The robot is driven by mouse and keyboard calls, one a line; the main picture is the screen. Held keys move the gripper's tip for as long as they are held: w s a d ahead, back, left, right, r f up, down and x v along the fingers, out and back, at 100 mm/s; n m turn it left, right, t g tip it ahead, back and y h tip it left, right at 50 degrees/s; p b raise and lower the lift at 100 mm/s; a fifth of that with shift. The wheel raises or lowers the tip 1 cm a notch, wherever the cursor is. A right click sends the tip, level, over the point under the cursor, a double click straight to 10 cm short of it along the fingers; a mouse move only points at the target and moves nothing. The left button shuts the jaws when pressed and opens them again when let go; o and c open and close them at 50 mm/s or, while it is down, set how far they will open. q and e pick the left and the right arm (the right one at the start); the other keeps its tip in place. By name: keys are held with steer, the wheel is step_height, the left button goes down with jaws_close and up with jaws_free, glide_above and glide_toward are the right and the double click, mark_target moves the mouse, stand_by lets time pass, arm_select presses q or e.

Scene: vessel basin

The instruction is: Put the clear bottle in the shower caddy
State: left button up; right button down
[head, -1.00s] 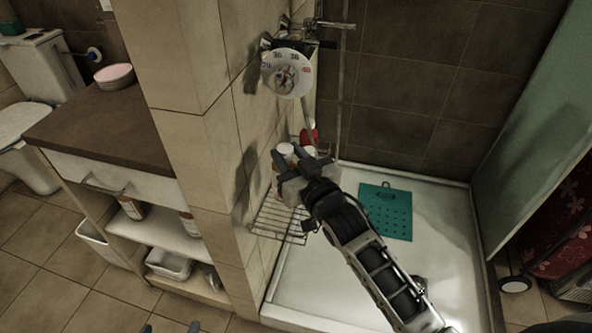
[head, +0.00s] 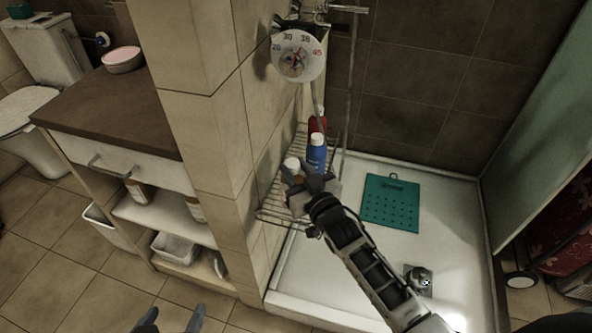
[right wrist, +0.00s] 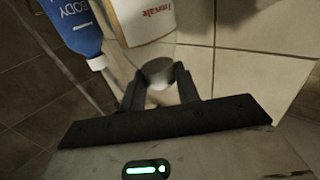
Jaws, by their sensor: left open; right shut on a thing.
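My right gripper (head: 302,188) is shut on the clear bottle (right wrist: 155,60), which has a white label with red lettering. In the head view, only the bottle's white cap (head: 292,165) and a little of its side show past the fingers. The shower caddy (head: 268,213) is a wire rack on the tiled wall. The gripper and bottle overlap it in the head view; I cannot tell whether the bottle touches it. My left gripper (head: 170,320) is open and empty at the bottom edge, away from the caddy.
A blue bottle (head: 316,155) and a red bottle (head: 318,122) stand at the far part of the caddy. A round dial (head: 298,56) hangs above it. A green mat (head: 391,203) lies on the shower tray (head: 330,270). A wooden-topped cabinet (head: 110,108) stands left of the wall.

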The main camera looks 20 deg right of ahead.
arm_select(q)
steer(key=shift+s, duration=0.1)
arm_select(e)
steer(key=shift+f, duration=0.15)
steer(key=c, duration=1)
jaws_free()
arm_select(q)
steer(key=shift+f, duration=0.1)
arm_select(e)
steer(key=shift+s, duration=0.2)
arm_select(q)
steer(key=shift+a+r+p, duration=0.15)
steer(key=shift+r+p, duration=0.4)
steer(key=shift+p, duration=0.45)
arm_select(e)
steer(key=s+g, duration=0.2)
steer(key=s, duration=0.6)
steer(key=s+a+f+g, duration=0.1)
steer(key=s+g, duration=0.1)
steer(key=s, duration=0.5)
steer(key=s+f+g, duration=0.1)
steer(key=s+g, duration=0.2)
steer(key=s, duration=0.5)
steer(key=shift+s+a, duration=0.3)
steer(key=shift+a, duration=0.05)
